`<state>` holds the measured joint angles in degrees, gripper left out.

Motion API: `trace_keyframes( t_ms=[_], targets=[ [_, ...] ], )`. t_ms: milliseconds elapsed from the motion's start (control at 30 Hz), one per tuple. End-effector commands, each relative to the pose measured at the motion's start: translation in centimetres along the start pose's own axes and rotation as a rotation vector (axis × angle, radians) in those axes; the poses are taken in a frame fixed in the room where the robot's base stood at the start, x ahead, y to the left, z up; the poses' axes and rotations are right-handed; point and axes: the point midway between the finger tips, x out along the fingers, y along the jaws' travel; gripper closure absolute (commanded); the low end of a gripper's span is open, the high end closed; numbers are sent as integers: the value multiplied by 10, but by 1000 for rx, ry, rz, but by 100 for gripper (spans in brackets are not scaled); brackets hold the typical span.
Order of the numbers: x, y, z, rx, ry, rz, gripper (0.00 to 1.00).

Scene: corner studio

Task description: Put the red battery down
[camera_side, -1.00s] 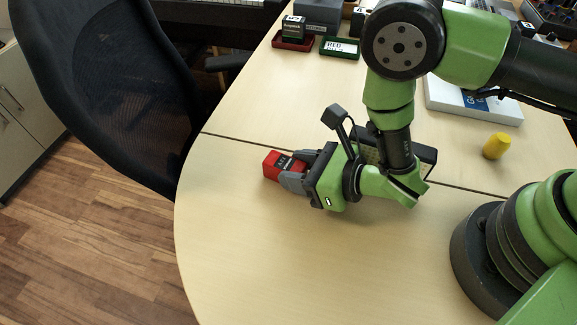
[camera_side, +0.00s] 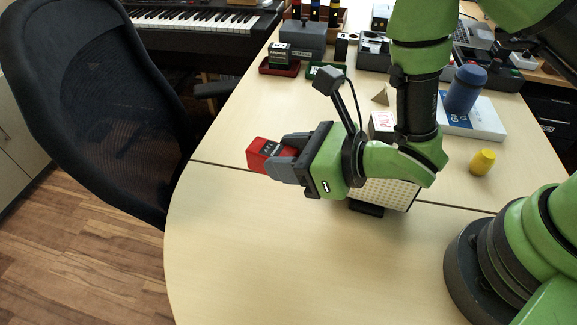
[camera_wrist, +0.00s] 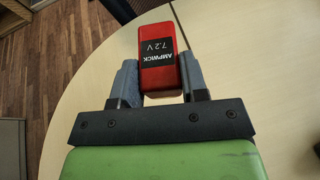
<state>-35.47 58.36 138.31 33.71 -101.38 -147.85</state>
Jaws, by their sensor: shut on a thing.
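The red battery (camera_side: 258,152) has a black label and is clasped between the grey fingers of my gripper (camera_side: 285,161). In the side view it appears raised above the pale table (camera_side: 240,250), near its left edge. In the wrist view the red battery (camera_wrist: 158,77) sits between both fingers of my gripper (camera_wrist: 158,85), its label reading "AMPWICK 7.2 V". Table surface shows around it, with the curved table edge and wood floor to the left. The gap beneath it is hard to judge.
A dotted box (camera_side: 388,193) stands behind my wrist. A yellow cylinder (camera_side: 482,162), blue bottle (camera_side: 465,90) and white box (camera_side: 478,122) are at right. A red tray (camera_side: 272,70) and green tray (camera_side: 313,73) lie farther back. The front table area is clear.

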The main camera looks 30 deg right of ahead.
Motion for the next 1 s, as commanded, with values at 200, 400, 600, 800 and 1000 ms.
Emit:
trace_keyframes(
  t_ms=[200, 400, 600, 800, 1000],
  targets=[
    [9, -26, 13, 17, -6, -41, 90],
    [28, -93, 22, 45, -7, -115, 90],
    [32, -152, 26, 62, -4, -160, 90],
    [36, -172, 12, 70, 2, -171, 90],
    [49, -172, -20, 71, 3, -169, 90]
  ],
)
